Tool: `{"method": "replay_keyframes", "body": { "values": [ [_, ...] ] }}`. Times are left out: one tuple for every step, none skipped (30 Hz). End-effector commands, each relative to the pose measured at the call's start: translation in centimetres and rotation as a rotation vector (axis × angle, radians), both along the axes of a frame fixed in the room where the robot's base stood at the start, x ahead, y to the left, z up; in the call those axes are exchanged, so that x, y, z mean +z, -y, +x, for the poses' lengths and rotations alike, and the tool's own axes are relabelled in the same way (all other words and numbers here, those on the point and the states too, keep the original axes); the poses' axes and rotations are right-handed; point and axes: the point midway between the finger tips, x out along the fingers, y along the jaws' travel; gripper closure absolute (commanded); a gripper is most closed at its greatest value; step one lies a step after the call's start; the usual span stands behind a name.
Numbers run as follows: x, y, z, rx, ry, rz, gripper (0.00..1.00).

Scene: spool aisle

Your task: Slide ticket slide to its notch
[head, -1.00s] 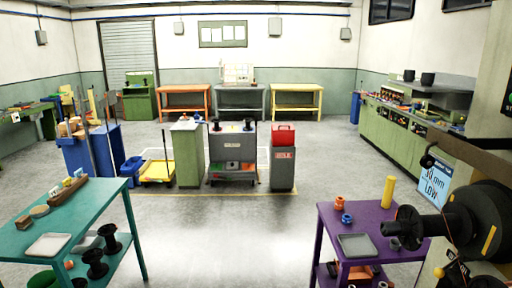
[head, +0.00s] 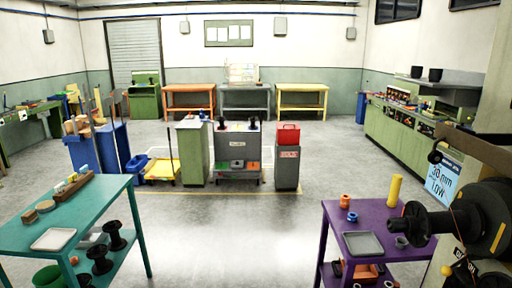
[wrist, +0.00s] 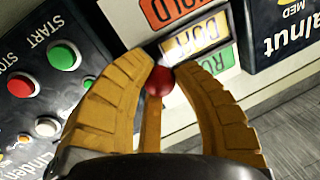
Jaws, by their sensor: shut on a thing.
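In the wrist view, my gripper (wrist: 159,76) has its two yellow ribbed fingers closed around a small red ball knob (wrist: 159,82). I take this knob to be the ticket slide's handle. Just past the fingertips is a pale panel (wrist: 140,35) with a column of labels: a red-orange one reading HOLD (wrist: 165,12), a yellow one (wrist: 195,40) and a green one (wrist: 217,60). The knob is closest to the yellow label. The slide's body and notch are hidden or cannot be made out. My gripper is not visible in the head view.
A dark control panel (wrist: 45,75) with red, green and white buttons lies left of my fingers. A dark sign (wrist: 282,30) is at the upper right. In the head view, a teal table (head: 112,192) stands left and a purple table (head: 335,215) right, with open floor between.

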Motion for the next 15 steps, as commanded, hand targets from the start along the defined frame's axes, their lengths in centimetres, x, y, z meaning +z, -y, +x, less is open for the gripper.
{"method": "replay_keyframes", "body": {
  "values": [
    [-0.5,0.0,0.0,0.001,0.000,0.001,1.00],
    [-0.6,0.0,0.1,0.001,0.000,0.001,1.00],
    [-0.8,0.0,0.0,0.001,0.000,0.001,1.00],
    [-0.9,0.0,0.1,0.001,0.000,0.001,1.00],
    [-1.1,0.0,0.0,0.001,0.000,0.001,1.00],
    [-1.2,0.0,0.1,0.001,0.000,0.001,1.00],
    [-1.4,0.0,0.1,0.001,0.000,0.001,1.00],
    [-1.5,0.0,0.0,0.001,0.000,0.001,1.00],
    [-1.7,0.0,0.1,0.001,0.000,0.002,1.00],
    [-1.8,0.0,0.1,0.001,0.000,0.002,1.00],
    [-2.0,0.0,0.1,0.001,0.000,0.002,1.00],
    [-2.1,0.0,0.1,0.001,0.000,0.002,1.00],
    [-2.3,0.0,0.1,0.001,0.000,0.002,1.00],
    [-2.4,0.0,0.1,0.001,0.000,0.002,1.00],
    [-2.6,0.0,0.1,0.001,0.000,0.002,1.00]
  ]
}}
